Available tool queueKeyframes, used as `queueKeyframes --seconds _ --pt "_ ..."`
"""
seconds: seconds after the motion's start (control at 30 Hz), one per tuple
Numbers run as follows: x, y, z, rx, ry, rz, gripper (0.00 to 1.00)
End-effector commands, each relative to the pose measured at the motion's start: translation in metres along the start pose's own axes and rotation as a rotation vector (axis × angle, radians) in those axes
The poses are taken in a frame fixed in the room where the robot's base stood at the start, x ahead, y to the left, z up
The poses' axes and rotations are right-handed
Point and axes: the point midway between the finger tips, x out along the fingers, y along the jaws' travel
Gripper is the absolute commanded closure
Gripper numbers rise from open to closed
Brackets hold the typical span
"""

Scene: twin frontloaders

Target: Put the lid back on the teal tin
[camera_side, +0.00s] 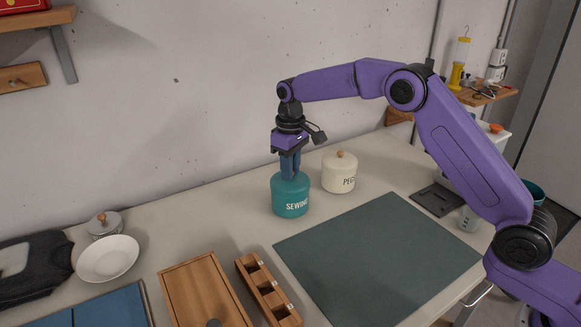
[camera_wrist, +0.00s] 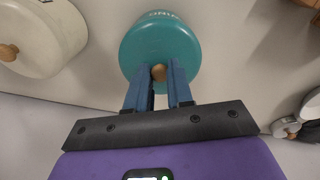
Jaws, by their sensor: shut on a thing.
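The teal tin (camera_side: 291,203), lettered "SEWING", stands upright on the worktop behind the green mat. Its teal lid (camera_wrist: 150,50) shows from above in the wrist view, with a round wooden knob (camera_wrist: 159,72) at its middle. The lid appears to sit on the tin, but I cannot tell how closely it is seated. My gripper (camera_side: 290,172) points straight down over the tin. In the wrist view its blue fingers (camera_wrist: 160,75) are shut on the knob, one on each side. The fingers hide the knob in the side view.
A cream tin (camera_side: 339,175) with a wooden knob stands close to the right of the teal tin. A green mat (camera_side: 375,255) lies in front. A wooden block with compartments (camera_side: 268,290), a wooden box (camera_side: 203,292), a white bowl (camera_side: 108,259) and a grey lidded pot (camera_side: 104,226) are to the left.

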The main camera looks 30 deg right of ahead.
Motion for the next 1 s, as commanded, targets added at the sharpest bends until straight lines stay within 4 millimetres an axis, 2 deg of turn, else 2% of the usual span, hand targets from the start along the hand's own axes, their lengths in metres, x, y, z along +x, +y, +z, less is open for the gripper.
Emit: queueKeyframes --seconds 0.3,0.33,0.4,0.43,0.63,0.7,0.73,1.0 --pt "0.0001 0.0000 -0.0002 0.000 0.000 0.000 1.00" --pt "0.0001 0.0000 -0.0002 0.000 0.001 0.000 0.76" --pt "0.0001 0.0000 -0.0002 0.000 0.001 0.000 0.53" --pt "0.0001 0.0000 -0.0002 0.000 0.001 0.000 0.49" --pt "0.0001 0.0000 -0.0002 0.000 0.000 0.000 0.49" --pt "0.0003 0.0000 -0.0001 0.000 0.000 0.000 0.26" --pt "0.0003 0.0000 -0.0001 0.000 0.000 0.000 0.23" --pt "-0.0001 0.0000 -0.0001 0.000 0.000 0.000 0.23"
